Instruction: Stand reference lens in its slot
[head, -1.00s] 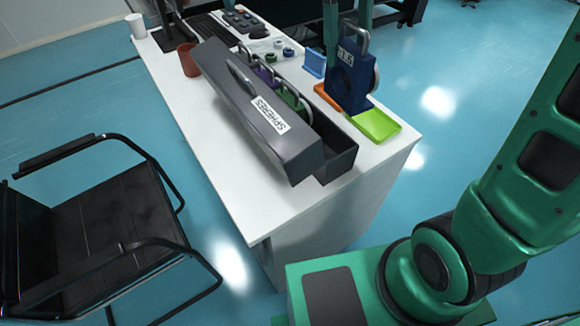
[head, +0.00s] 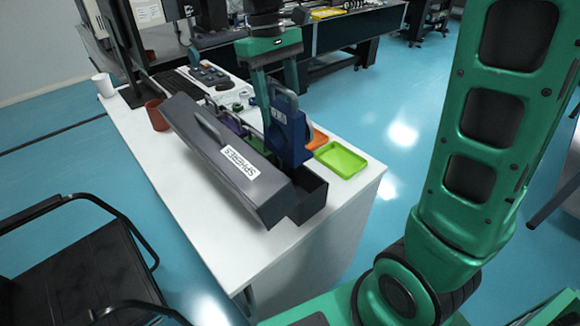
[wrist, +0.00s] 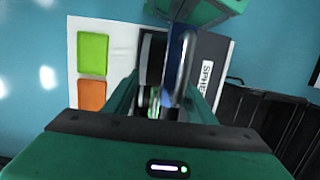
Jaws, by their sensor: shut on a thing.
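A blue lens holder (head: 287,138) with a looped handle on top and a white label hangs upright from my gripper (head: 277,95). My gripper is shut on its handle. In the wrist view the blue holder (wrist: 176,50) shows edge-on between the fingers, over the dark grey box. The box (head: 220,165), labelled SPHERES, has a tilted lid side and an open slot part at right. A purple holder (head: 232,124) shows inside it, and a green one (wrist: 153,101) in the wrist view. The holder's lower edge is close to the box's right wall; I cannot tell if they touch.
A lime tray (head: 341,160) and an orange tray (head: 316,138) lie on the white table (head: 180,195) right of the box. A red-brown cup (head: 156,116) and a white cup (head: 103,85) stand at left. A black chair (head: 75,250) stands at the front left.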

